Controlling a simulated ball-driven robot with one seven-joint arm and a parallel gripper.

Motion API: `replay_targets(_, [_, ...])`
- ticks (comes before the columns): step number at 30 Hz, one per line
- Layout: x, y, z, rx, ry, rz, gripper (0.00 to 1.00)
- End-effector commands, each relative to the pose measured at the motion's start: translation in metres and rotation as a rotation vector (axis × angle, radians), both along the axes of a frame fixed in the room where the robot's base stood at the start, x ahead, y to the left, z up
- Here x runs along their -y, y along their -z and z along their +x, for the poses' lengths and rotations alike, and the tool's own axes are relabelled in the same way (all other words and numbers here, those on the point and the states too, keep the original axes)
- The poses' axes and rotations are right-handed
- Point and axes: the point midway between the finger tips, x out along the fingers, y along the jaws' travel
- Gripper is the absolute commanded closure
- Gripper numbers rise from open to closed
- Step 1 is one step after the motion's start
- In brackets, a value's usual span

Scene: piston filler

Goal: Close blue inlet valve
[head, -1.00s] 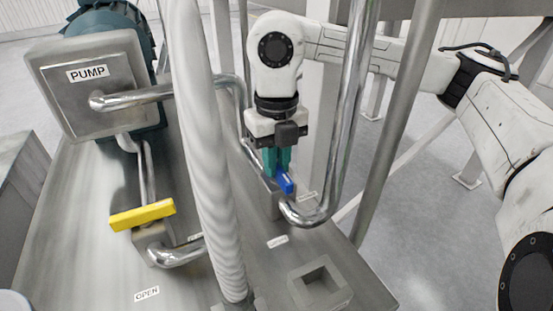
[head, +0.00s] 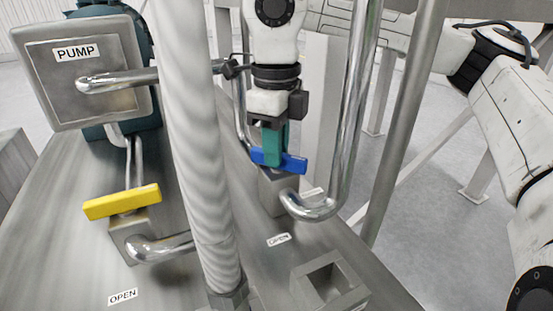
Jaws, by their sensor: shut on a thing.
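The blue inlet valve handle (head: 293,163) sits on a grey metal valve block (head: 273,192) right of the middle. The handle now lies roughly crosswise in the picture, sloping slightly down to the right. My gripper (head: 272,153) comes down from above with teal fingers shut on the blue handle. The fingers cover the middle of the handle, so its pivot is hidden.
A yellow valve handle (head: 122,201) stands at the left, below the PUMP box (head: 84,70). A thick white ribbed hose (head: 200,160) rises between the two valves. A bent steel pipe (head: 318,208) runs close to the right of the blue valve. OPEN labels (head: 278,240) are on the plate.

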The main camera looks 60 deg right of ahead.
Motion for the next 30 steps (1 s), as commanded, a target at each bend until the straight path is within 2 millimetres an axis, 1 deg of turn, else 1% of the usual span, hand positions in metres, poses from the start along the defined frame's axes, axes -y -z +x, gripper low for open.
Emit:
replay_targets(1, [-0.0003,0.003,0.0007,0.003,-0.044,-0.001,1.0])
replay_targets(18, [-0.002,0.0005,-0.0002,0.003,-0.573,-0.002,1.0])
replay_targets(24, [-0.0024,0.0,-0.0004,0.003,-0.719,0.0,1.0])
replay_targets(30, [-0.0025,-0.0006,-0.0007,0.003,-0.817,0.0,1.0])
